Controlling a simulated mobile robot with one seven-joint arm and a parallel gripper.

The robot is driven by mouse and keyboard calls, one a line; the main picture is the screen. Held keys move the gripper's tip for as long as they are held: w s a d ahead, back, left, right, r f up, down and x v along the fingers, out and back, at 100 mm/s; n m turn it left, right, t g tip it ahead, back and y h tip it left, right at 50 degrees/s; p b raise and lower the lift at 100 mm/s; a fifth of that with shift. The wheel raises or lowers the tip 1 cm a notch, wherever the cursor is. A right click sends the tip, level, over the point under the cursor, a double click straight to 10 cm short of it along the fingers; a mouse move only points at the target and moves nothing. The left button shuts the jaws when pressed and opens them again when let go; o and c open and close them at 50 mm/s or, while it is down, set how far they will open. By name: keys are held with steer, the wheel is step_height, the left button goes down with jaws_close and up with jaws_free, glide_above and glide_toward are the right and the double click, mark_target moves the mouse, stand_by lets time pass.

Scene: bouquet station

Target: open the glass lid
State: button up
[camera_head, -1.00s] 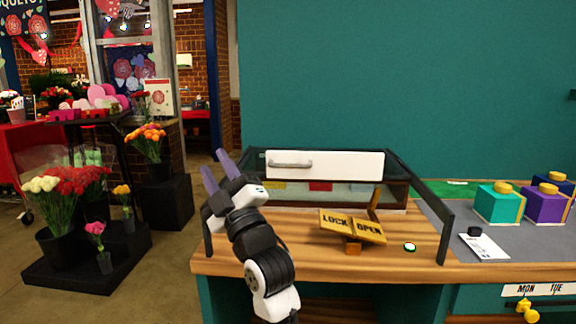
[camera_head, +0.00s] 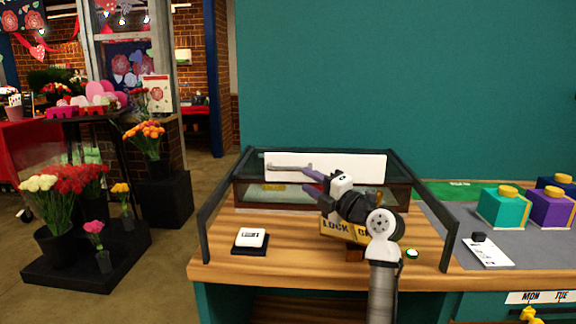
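The glass lid (camera_head: 228,161) is a dark-framed clear panel at the back of the wooden counter. A white panel (camera_head: 360,166) with a grey bar handle (camera_head: 287,167) stands at it. A low glass-fronted case (camera_head: 250,192) sits behind and below it. My gripper (camera_head: 308,181) has two purple fingers pointing left, spread apart and empty. In the picture they are just below and right of the handle's right end. I cannot tell whether they touch it. My arm covers part of the case and the yellow LOCK/OPEN sign (camera_head: 333,229).
A small white device (camera_head: 251,237) on a black base sits at the left of the wooden counter (camera_head: 290,252). A green-white button (camera_head: 412,254) is at the right. Dark-framed side panels (camera_head: 205,226) bound the space. Teal (camera_head: 500,208) and purple boxes (camera_head: 550,207) stand farther right.

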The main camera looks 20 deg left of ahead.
mark_target(288, 169)
steer(key=p+x, duration=0.2)
steer(key=x, duration=0.6)
steer(key=shift+w+a, duration=0.2)
steer(key=shift+a, duration=0.15)
jaws_close()
